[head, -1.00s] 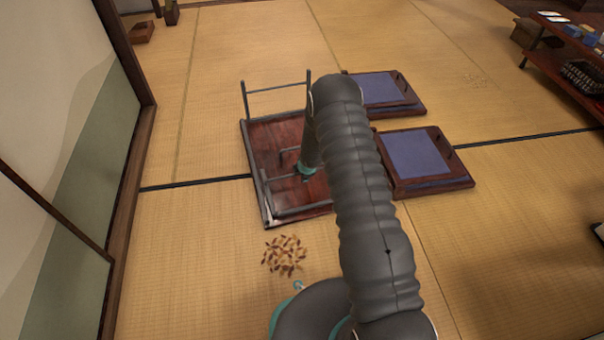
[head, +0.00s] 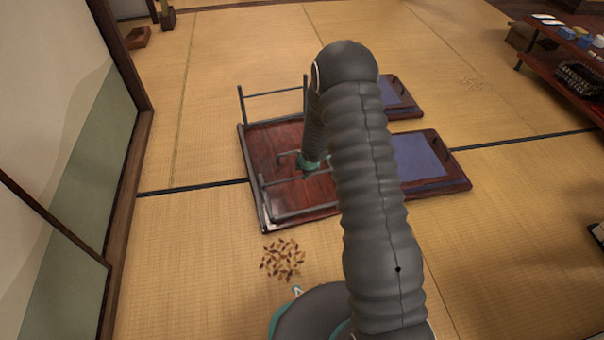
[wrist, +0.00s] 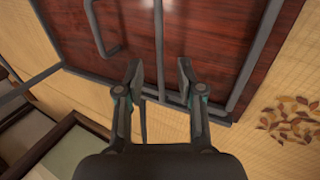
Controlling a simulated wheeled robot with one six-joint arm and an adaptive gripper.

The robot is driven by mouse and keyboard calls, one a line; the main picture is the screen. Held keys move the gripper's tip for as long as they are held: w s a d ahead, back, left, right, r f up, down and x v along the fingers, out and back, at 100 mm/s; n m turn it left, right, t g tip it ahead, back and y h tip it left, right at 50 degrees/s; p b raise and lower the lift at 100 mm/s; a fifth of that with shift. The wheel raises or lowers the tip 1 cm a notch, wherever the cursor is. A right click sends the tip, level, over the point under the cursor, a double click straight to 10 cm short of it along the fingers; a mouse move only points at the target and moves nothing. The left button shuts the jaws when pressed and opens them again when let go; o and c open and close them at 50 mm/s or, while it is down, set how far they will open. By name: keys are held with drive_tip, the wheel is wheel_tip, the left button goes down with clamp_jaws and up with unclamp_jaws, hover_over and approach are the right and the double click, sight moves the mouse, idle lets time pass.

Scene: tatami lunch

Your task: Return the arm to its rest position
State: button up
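My gripper (wrist: 158,82) is open in the wrist view, its two fingers apart with nothing clasped between them. It faces the dark red underside of a low table (wrist: 215,35) with grey metal legs. A grey bar (wrist: 160,45) shows beyond the gap between the fingers; I cannot tell how far off it is. In the head view the table (head: 262,150) lies upside down on the tatami, one leg frame standing at its far side. My arm stretches out over the table's right part, and its bulk hides some of that side.
Two low wooden pieces with blue tops (head: 418,157) (head: 394,90) lie right of the table, partly hidden by my arm. A patch of brown leaves (head: 283,260) lies in front. A sliding-panel wall (head: 90,130) stands left. A shelf (head: 565,70) stands far right. Open tatami lies beyond.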

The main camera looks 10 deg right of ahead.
drive_tip(key=shift+s+r, duration=0.35)
drive_tip(key=shift+r, duration=0.3)
drive_tip(key=s+d+r+m+g+h, duration=0.1)
drive_tip(key=s+d+r+m+g, duration=0.1)
drive_tip(key=s+m, duration=0.35)
drive_tip(key=s+d+r+m+g+h, duration=0.1)
drive_tip(key=s+d+m+g, duration=0.1)
drive_tip(key=s+m, duration=0.3)
drive_tip(key=s+a+r+m+t+p, duration=0.1)
drive_tip(key=s+r+m+p, duration=0.2)
drive_tip(key=s+r, duration=0.6)
drive_tip(key=s+a+r+m+t+y+p, duration=0.1)
drive_tip(key=s+r, duration=0.8)
drive_tip(key=r, duration=1.4)
drive_tip(key=s+a+r+m+t+p, duration=0.1)
drive_tip(key=s+r+m+t+p, duration=0.1)
drive_tip(key=s+r+m+p, duration=0.3)
drive_tip(key=v, duration=1.2)
drive_tip(key=shift+w+d+r, duration=0.15)
drive_tip(key=shift+w+d, duration=0.05)
drive_tip(key=shift+w, duration=0.25)
